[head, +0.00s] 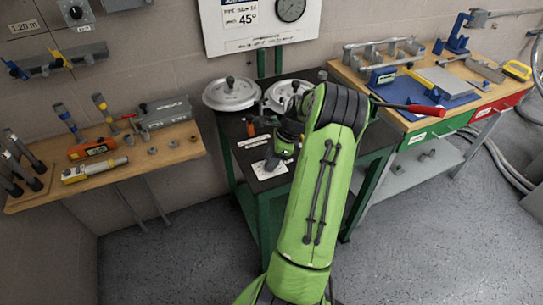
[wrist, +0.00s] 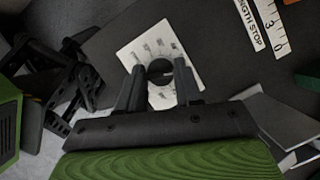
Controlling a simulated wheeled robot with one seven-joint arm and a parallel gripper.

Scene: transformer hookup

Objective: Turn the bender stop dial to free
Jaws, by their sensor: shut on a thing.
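The bender stop dial (wrist: 160,72) is a dark round knob on a white scale plate (wrist: 132,52), seen in the wrist view. Small marks ring the knob, but they are too blurred to read. My gripper (wrist: 161,86) is shut on the dial, one finger on each side of it. In the head view my gripper (head: 272,163) points down at the white plate (head: 268,168) on the dark bench top. The knob is hidden there by my gripper.
Two round grey bender discs (head: 230,93) lie at the back of the dark bench (head: 246,180). A strip reading "length stop" (wrist: 250,22) lies near the dial. A wooden shelf with tools (head: 140,150) is at left, and a workbench with a blue mat (head: 430,97) at right.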

